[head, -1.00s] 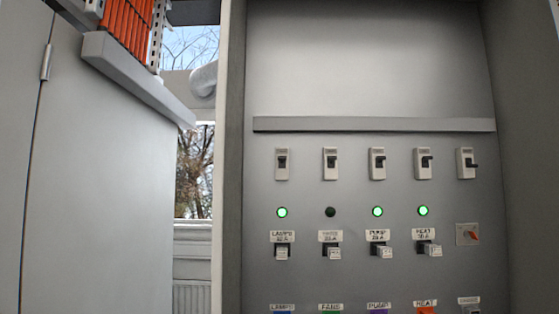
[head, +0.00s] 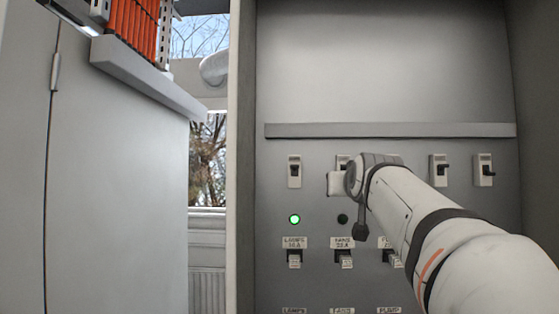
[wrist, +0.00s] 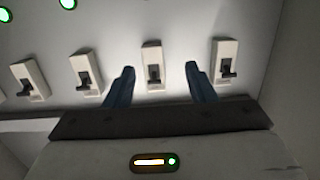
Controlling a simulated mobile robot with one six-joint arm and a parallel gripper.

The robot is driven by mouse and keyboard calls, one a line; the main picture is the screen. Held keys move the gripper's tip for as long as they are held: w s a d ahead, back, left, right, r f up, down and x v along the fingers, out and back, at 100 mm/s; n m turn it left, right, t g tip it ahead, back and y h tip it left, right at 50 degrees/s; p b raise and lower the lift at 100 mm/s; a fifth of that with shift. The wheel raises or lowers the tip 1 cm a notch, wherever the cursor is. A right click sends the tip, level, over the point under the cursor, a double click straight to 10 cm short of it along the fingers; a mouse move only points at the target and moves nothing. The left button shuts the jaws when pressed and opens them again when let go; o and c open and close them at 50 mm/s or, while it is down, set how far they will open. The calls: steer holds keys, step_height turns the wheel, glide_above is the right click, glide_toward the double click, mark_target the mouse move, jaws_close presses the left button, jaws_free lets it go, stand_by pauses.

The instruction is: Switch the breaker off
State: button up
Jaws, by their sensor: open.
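A row of white breakers with dark levers runs across the grey panel. In the head view the leftmost breaker (head: 294,170) and the two at the right, one inner (head: 439,170) and one outer (head: 484,170), show clearly. My gripper (head: 341,183) covers most of the second breaker (head: 343,158), and my arm hides the third. In the wrist view, turned about upside down, my open gripper (wrist: 159,68) has its blue fingers either side of one breaker (wrist: 153,62). Nothing is held. I cannot tell how deep the fingertips reach.
Below the breakers are a lit green lamp (head: 294,219), a dark lamp (head: 343,219) and labelled switches, "LAMPS" (head: 294,258) and "FANS" (head: 345,258). A grey ledge (head: 390,130) runs above. A cabinet side wall (head: 243,160) stands left.

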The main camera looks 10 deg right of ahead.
steer(key=w+d+r+t+h+p, duration=0.1)
steer(key=w+d+r+p, duration=0.2)
steer(key=w, duration=0.4)
steer(key=shift+w+d+r, duration=0.2)
steer(key=shift+r, duration=0.55)
steer(key=shift+c, duration=0.3)
steer(key=c, duration=0.9)
steer(key=shift+o, duration=0.2)
